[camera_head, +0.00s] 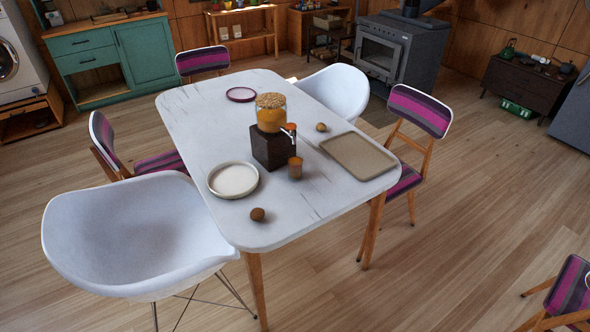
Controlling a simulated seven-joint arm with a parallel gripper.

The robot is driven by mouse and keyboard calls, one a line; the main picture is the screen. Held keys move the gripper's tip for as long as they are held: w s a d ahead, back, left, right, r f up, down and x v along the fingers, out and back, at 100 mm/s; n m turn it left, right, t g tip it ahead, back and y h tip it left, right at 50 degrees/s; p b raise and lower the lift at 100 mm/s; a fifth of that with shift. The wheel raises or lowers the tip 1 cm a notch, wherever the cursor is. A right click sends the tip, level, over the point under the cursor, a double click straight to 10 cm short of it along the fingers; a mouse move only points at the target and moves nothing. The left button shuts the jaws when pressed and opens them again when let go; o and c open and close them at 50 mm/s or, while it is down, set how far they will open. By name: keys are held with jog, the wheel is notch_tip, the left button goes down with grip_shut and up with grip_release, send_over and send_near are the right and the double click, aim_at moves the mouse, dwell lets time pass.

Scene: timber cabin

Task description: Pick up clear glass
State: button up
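A small glass (295,168) stands upright on the white table (210,120), just in front of a dark block under a juice dispenser. It looks orange-brown, and I cannot tell whether that is its contents or the surface seen through it. The dispenser's clear glass jar (270,118) holds orange liquid, has a patterned lid and sits on the dark block (273,150). A second small orange-brown shape (291,127) shows behind the tap; it may be another glass and is partly hidden. My gripper is not in view.
The table also holds a white plate (233,193), a beige tray (335,147), a purple-rimmed plate (241,89) and two small round brown items (257,214) (321,127). White armchairs (130,225) and striped chairs (420,110) surround it. The wooden floor at right is mostly clear.

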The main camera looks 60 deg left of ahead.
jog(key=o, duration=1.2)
